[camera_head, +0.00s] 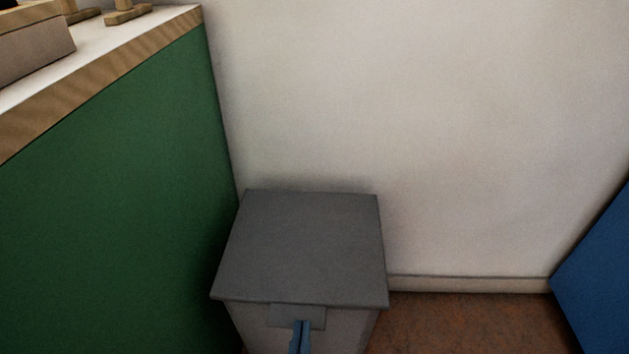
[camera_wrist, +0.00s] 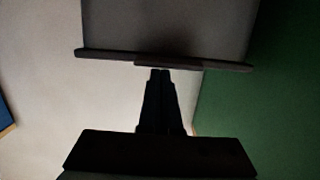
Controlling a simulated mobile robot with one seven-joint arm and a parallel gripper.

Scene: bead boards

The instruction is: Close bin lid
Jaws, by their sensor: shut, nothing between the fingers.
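The grey bin (camera_head: 250,325) stands on the floor between the green cabinet side and the wall in the head view. Its flat grey lid (camera_head: 305,245) lies across the top, and no open gap shows. A small tab (camera_head: 283,315) hangs at the lid's front edge. My gripper (camera_head: 301,323) is shut and empty, low in front of the bin by the tab. In the wrist view the tips of my gripper (camera_wrist: 160,71) point at the dark tab (camera_wrist: 168,62) on the lid's edge (camera_wrist: 105,55). I cannot tell whether they touch it.
The green cabinet side (camera_head: 110,190) rises close to the left of the bin, with a wood-edged white top (camera_head: 105,30) carrying wooden pieces. A pale wall (camera_head: 430,130) stands behind. Bare brown floor (camera_head: 460,325) lies to the right, up to a blue panel (camera_head: 600,275).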

